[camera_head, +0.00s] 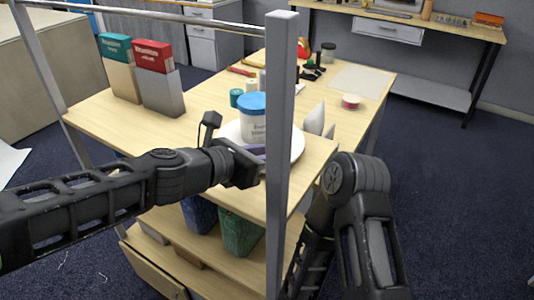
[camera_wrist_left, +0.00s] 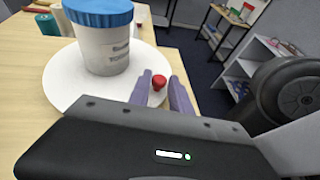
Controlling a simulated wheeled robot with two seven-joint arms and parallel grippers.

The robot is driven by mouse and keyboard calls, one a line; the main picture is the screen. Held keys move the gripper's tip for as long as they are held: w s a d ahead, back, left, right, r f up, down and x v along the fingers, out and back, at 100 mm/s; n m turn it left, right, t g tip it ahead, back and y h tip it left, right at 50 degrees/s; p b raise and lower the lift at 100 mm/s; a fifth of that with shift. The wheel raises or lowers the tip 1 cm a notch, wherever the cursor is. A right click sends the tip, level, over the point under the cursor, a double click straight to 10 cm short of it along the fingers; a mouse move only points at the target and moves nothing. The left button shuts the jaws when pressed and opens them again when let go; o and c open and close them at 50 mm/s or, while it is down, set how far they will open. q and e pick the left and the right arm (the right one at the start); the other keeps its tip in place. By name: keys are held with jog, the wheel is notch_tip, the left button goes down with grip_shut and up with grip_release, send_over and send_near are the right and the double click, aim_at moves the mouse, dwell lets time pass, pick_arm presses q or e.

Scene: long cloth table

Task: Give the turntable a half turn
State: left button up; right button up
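The turntable is a white round disc (camera_head: 298,146) on the wooden table, partly hidden in the head view by a grey upright post and my left arm. It also fills the upper middle of the left wrist view (camera_wrist_left: 70,82). A white tub with a blue lid (camera_wrist_left: 103,45) stands upright on it, also seen in the head view (camera_head: 253,122). A small red knob (camera_wrist_left: 159,82) shows near the disc's edge. My left gripper (camera_wrist_left: 161,77) has its purple fingers apart, one on each side of the knob; contact is unclear. My right gripper is not visible.
The grey post (camera_head: 281,150) stands in front of the table. Teal and red boxes in holders (camera_head: 160,90) stand at the back left. Small jars, a pink-red roll (camera_head: 351,101) and a pale sheet (camera_head: 362,80) lie farther along. Bins (camera_head: 240,232) sit on the shelf below.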

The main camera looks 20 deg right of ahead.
pick_arm(q)
jog(key=o, duration=0.3)
jog(key=v, duration=0.7)
jog(key=shift+a+r+p, duration=0.1)
jog(key=shift+a+p, duration=0.05)
jog(key=shift+p, duration=0.25)
jog(key=shift+s+a+r, duration=0.1)
jog(key=shift+s+a, duration=0.05)
jog(key=shift+a, duration=0.1)
jog(key=shift+c, duration=0.5)
